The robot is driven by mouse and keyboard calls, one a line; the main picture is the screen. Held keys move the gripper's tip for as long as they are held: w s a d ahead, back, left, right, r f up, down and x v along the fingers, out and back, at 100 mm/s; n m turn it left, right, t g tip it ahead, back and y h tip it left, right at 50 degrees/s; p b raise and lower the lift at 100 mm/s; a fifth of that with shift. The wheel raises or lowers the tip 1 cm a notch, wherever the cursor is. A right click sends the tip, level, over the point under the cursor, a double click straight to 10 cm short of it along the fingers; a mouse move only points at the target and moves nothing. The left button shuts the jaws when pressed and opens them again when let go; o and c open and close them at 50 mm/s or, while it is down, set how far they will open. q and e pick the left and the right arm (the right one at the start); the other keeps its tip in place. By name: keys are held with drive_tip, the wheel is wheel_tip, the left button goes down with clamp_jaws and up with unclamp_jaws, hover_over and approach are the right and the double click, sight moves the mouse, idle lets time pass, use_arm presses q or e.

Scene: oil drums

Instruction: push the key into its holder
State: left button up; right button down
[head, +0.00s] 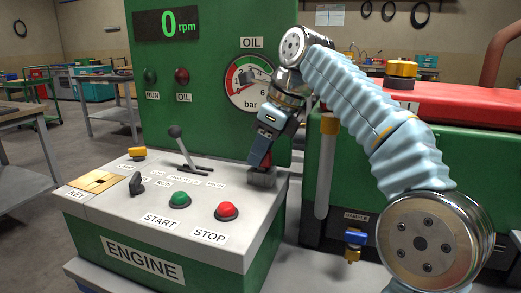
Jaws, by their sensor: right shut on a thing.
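A tan key holder plate (97,182) with a dark slot lies at the left of the sloping engine panel (192,236), by the label KEY. A yellow-topped piece (137,153) sits at the panel's back left; I cannot tell if it is the key. My right gripper (262,168) points down at the panel's back right corner, far from the plate. It is shut on a small dark grey block (262,179), low at the panel; I cannot tell if they touch. My left gripper is not in view.
A black throttle lever (182,148), a black knob (136,183), a green START button (179,201) and a red STOP button (226,210) stand up from the panel. Behind rises a green board with a pressure gauge (251,84). A green machine is at right.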

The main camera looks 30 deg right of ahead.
drive_tip(key=shift+f, duration=0.3)
drive_tip(key=c, duration=0.9)
unclamp_jaws()
